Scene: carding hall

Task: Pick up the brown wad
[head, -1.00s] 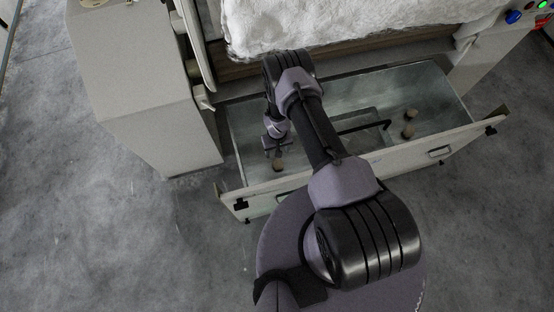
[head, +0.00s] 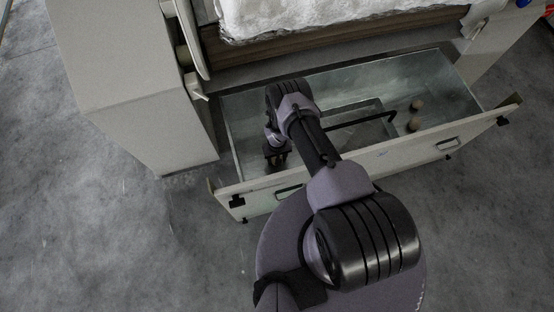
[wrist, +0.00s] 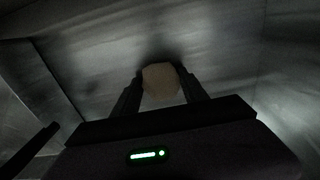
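The brown wad (wrist: 161,84) shows pale tan in the wrist view, on or close above the metal floor of the open drawer. My gripper (wrist: 161,82) has one dark finger on each side of it. The fingers look very close to the wad's sides, but I cannot tell whether they press on it. In the head view, my gripper (head: 276,159) is down inside the left part of the drawer and hides the wad.
The drawer (head: 352,163) stands open, its walls around my gripper. A dark bar (head: 362,124) crosses the middle. The machine's grey side housing (head: 135,90) stands at left.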

